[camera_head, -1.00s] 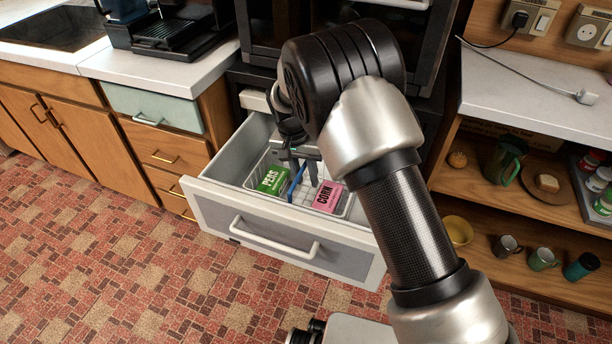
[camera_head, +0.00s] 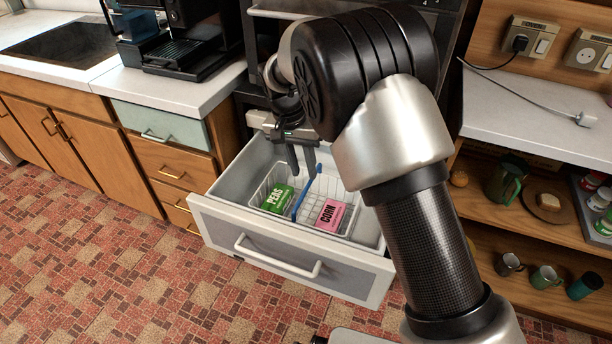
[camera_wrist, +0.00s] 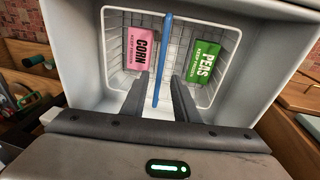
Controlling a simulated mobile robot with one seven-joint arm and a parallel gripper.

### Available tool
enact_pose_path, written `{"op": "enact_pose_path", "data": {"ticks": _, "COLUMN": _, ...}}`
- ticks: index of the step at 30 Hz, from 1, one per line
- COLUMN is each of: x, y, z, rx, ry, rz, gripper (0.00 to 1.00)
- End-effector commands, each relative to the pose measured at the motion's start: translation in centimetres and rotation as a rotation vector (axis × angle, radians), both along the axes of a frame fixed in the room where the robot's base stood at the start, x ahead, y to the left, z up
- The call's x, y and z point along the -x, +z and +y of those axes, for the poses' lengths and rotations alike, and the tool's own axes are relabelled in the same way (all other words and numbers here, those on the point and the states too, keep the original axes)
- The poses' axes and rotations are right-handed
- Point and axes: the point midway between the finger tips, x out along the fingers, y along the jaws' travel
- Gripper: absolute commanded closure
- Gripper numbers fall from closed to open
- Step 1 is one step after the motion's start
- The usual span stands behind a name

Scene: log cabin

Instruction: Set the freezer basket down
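The white wire freezer basket (camera_head: 352,208) sits inside the pulled-out freezer drawer (camera_head: 290,252). Its blue handle (camera_head: 306,192) spans the middle; it also shows in the wrist view (camera_wrist: 164,50). A green peas box (camera_head: 277,198) and a pink corn box (camera_head: 330,214) lie in the basket, on opposite sides of the handle. My gripper (camera_head: 302,168) is over the back of the drawer, fingers pointing down. In the wrist view, its two fingers (camera_wrist: 160,100) are apart, with the handle's line showing between them and no contact visible. The basket's underside is hidden.
The oven housing (camera_head: 290,50) rises right behind the drawer. A counter with wooden drawers (camera_head: 170,165) stands at left. Open shelves with mugs (camera_head: 543,277) and a green pitcher (camera_head: 505,182) are at right. The tiled floor (camera_head: 120,270) in front is clear.

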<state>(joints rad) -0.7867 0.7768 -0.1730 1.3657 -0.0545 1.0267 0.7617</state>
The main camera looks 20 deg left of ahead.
Motion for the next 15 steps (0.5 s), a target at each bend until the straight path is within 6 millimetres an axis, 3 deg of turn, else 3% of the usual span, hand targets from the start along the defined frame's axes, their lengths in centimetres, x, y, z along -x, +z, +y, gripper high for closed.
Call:
{"op": "enact_pose_path", "data": {"ticks": 11, "x": 0.0, "y": 1.3, "z": -0.2, "rx": -0.004, "ry": -0.002, "rz": -0.002, "gripper": 0.73}}
{"op": "enact_pose_path", "data": {"ticks": 14, "x": -0.3, "y": 3.7, "z": -2.2, "rx": -0.029, "ry": -0.008, "rz": -0.009, "gripper": 0.73}}
{"op": "enact_pose_path", "data": {"ticks": 15, "x": -0.4, "y": 5.3, "z": -3.5, "rx": -0.046, "ry": -0.010, "rz": -0.014, "gripper": 0.73}}
